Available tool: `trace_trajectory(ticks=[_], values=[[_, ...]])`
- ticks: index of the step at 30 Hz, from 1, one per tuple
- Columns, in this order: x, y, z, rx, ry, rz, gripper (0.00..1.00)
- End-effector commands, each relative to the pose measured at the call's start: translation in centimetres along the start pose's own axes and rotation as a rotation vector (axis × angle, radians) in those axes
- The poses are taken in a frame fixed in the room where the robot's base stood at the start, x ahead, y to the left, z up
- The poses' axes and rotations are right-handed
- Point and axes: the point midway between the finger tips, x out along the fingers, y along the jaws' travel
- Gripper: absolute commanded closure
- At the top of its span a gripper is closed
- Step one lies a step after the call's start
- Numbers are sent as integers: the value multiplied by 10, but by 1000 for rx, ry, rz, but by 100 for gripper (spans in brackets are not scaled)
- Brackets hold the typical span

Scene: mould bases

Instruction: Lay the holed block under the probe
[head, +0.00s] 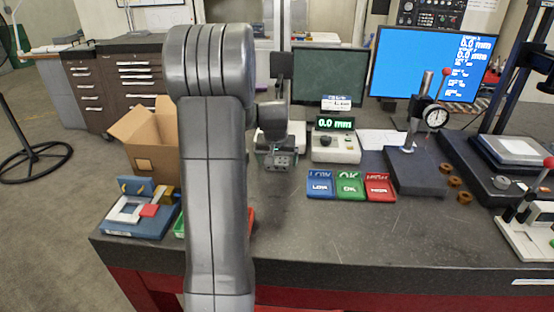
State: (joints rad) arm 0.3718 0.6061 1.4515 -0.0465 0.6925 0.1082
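My gripper (275,150) hangs at the end of my arm, left of the small readout unit. Its fingers appear closed around a small grey block with dark holes (283,161), the holed block, with its holed face toward the camera. My arm link hides part of the area to its left. A dial gauge (436,117) is on an upright stand with a red-knobbed lever, above a dark flat base plate (416,178). The probe tip under the dial is too small to make out clearly. The block is well left of this stand.
Blue, green and red labelled trays (350,198) lie between my gripper and the gauge stand. The readout unit (335,147) shows 0.0 mm. Brass-coloured rings (454,182) lie right of the base plate. A cardboard box (152,150) stands left. The front bench top is clear.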

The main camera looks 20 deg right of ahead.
Motion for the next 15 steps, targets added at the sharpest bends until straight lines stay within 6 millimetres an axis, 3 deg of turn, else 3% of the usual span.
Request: trace_trajectory(ticks=[11,15], values=[[-8,0,-2,0,1,0,10],[-29,0,-2,0,4,0,10]])
